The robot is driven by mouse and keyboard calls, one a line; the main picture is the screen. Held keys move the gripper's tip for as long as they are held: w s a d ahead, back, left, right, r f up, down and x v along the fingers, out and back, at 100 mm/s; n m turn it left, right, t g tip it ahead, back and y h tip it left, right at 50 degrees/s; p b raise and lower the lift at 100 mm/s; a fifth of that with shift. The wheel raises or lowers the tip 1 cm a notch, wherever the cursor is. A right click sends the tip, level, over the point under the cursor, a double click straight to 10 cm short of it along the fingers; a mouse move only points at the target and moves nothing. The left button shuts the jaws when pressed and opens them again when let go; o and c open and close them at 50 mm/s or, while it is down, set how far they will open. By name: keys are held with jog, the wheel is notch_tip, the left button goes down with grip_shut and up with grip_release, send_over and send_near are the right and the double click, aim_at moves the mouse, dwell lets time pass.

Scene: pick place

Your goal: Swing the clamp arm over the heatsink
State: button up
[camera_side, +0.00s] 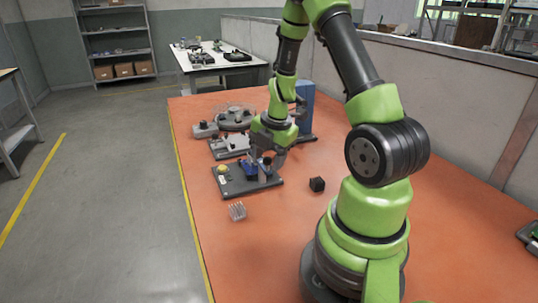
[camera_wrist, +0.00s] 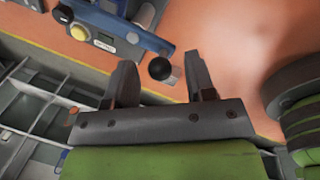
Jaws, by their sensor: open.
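My gripper (camera_side: 276,160) is low over the dark fixture plate (camera_side: 230,186), at its right end. Its two fingers also show in the wrist view (camera_wrist: 160,80), spread apart. A round black knob (camera_wrist: 160,68) lies between the fingertips in that view, with a visible gap to each finger. A blue part (camera_wrist: 135,32), probably of the clamp, stretches beyond the fingers; a yellow button (camera_wrist: 79,33) and a pale label are on its left. In the side view the blue part (camera_side: 250,169) is partly hidden by my gripper. I cannot make out the heatsink for certain.
A small pale object with upright prongs (camera_side: 237,211) stands in front of the plate. Behind stand another fixture (camera_side: 230,147), a round device (camera_side: 235,117) and a blue upright block (camera_side: 306,105). The front orange tabletop is clear.

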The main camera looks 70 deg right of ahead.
jog(key=shift+r, duration=0.1)
notch_tip(320, 180, up, 10)
jog(key=s, duration=0.2)
jog(key=shift+a+f, duration=0.2)
jog(key=shift+w, duration=0.1)
jog(key=s+a+r+m+t+y, duration=0.1)
jog(key=s+a+r+m+t, duration=0.1)
jog(key=a+r+m, duration=0.4)
jog(key=s+a+r+m+t+y, duration=0.1)
jog(key=s+a+r+m+t, duration=0.2)
jog(key=a+m, duration=1.1)
notch_tip(320, 180, up, 3)
jog(key=shift+s+a+r, duration=0.2)
jog(key=shift+s+a, duration=0.05)
jog(key=shift+s, duration=0.5)
jog(key=shift+c, duration=0.2)
